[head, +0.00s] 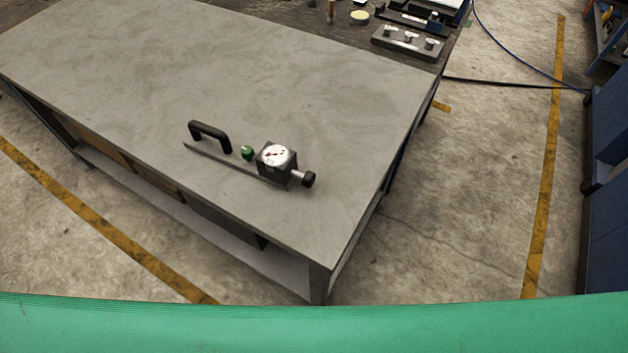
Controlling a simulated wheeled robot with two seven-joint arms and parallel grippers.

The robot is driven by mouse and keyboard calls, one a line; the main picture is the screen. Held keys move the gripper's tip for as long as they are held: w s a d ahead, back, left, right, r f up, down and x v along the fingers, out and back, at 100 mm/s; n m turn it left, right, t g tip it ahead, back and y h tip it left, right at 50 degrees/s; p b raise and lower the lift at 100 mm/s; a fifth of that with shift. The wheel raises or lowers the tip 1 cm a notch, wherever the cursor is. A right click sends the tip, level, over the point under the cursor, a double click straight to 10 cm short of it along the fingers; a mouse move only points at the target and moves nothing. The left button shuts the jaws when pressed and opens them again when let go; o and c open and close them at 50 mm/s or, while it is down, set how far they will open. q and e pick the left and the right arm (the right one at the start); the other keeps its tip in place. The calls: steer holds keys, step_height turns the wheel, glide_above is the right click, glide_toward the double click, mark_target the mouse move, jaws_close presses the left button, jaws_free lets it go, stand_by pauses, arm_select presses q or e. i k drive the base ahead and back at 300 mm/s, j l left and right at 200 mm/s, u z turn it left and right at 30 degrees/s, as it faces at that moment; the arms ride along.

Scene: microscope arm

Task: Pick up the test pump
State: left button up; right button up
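The test pump (275,162) lies on the grey table (290,60) near its front right corner. It has a long flat base, a black arched handle at its left end, a green knob in the middle, and a dark block with a round white gauge. A black knob on a short shaft sticks out at its right end. Nothing touches the pump except the table. Neither of my grippers shows in the head view.
A metal rack with several knobs (408,41), a yellowish round dish (359,17) and other small items stand on a dark surface at the back. The table around the pump is clear. A green band (310,325) crosses the bottom. Blue cabinets (607,200) stand at the right.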

mark_target(273, 165)
steer(key=i+j+z, duration=0.1)
steer(key=j+z, duration=0.25)
steer(key=j, duration=0.35)
steer(key=j+z, duration=0.3)
steer(key=j, duration=0.4)
steer(key=k+j+z, duration=0.1)
steer(key=j+z, duration=0.25)
steer(key=j, duration=0.35)
